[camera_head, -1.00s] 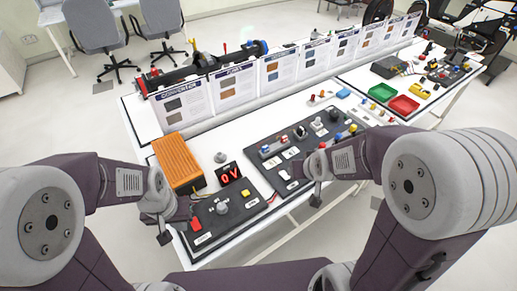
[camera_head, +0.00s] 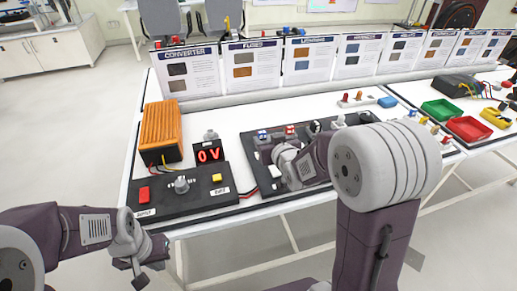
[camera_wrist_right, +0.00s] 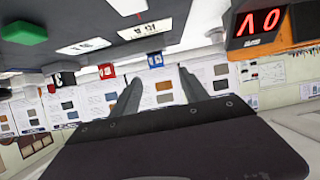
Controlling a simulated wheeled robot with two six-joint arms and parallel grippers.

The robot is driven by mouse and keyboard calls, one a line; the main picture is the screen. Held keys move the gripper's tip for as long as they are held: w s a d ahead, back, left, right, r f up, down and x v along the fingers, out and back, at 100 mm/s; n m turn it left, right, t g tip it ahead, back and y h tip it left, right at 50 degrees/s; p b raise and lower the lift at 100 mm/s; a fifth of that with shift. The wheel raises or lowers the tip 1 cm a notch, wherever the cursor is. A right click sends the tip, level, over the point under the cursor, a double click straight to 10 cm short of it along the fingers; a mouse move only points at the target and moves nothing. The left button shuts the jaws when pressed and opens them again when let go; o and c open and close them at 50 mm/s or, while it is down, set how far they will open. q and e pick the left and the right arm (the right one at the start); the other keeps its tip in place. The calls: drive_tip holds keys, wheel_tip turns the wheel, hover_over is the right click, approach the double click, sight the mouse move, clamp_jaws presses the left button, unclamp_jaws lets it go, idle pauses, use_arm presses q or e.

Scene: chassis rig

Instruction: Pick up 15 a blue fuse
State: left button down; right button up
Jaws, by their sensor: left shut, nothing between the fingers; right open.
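A small blue fuse (camera_head: 263,135) stands on the black board (camera_head: 247,148) at its back left. A red fuse (camera_head: 290,130) stands right of it. In the right wrist view the blue fuse (camera_wrist_right: 155,61) shows just past the fingertips, between their lines, apart from the fingers. My right gripper (camera_wrist_right: 160,82) is open and empty; in the head view its wrist is over the black board and its fingers are mostly hidden. My left gripper (camera_head: 137,273) is shut and empty, in front of the table's edge.
An orange converter box (camera_head: 161,130), a red-lit display (camera_head: 209,152) and a black control panel (camera_head: 175,198) are on the left. Upright sign cards (camera_head: 252,65) line the back. Green (camera_head: 443,112) and red (camera_head: 468,129) trays lie right. A green block (camera_wrist_right: 24,32) shows in the wrist view.

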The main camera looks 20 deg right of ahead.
sight(263, 134)
drive_tip(key=shift+d, duration=0.15)
drive_tip(key=x, duration=0.3)
drive_tip(key=shift+w+d+f, duration=0.15)
drive_tip(key=shift+w, duration=0.25)
drive_tip(key=b+x, duration=0.1)
drive_tip(key=x, duration=0.4)
drive_tip(key=shift+f+b, duration=0.25)
drive_tip(key=shift+b, duration=0.05)
drive_tip(key=shift+s+r, duration=0.1)
clamp_jaws()
